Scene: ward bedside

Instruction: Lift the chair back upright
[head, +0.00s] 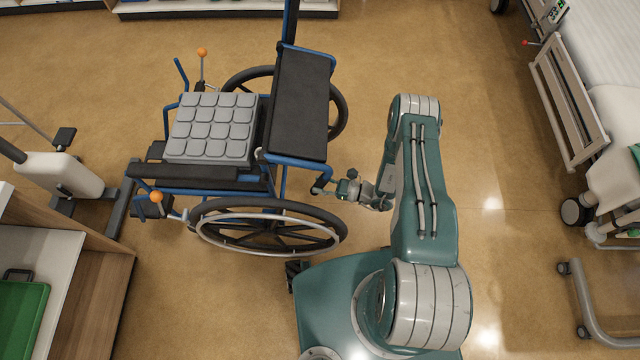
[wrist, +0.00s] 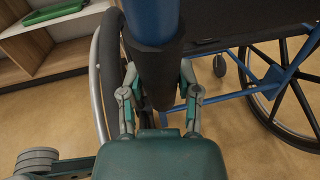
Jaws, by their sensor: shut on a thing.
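The wheelchair stands on its wheels left of my arm in the head view, with a blue frame. Its black chair back (head: 300,105) leans to the right, away from the seat; its broad face shows from above, and I cannot tell the exact angle. A grey padded cushion (head: 210,128) lies on the seat. My gripper (head: 325,188) is at the near rear corner of the chair back. In the wrist view, my gripper (wrist: 160,105) is shut on the black push handle (wrist: 155,62) at the end of a blue tube. The handle's tip is partly hidden by my gripper.
The near wheel (head: 270,226) stands close to my base. Orange-knobbed levers (head: 202,53) rise at the wheelchair's sides. A wooden cabinet (head: 95,290) is at lower left and a bed (head: 570,115) at right. The floor (head: 460,60) behind my arm is clear.

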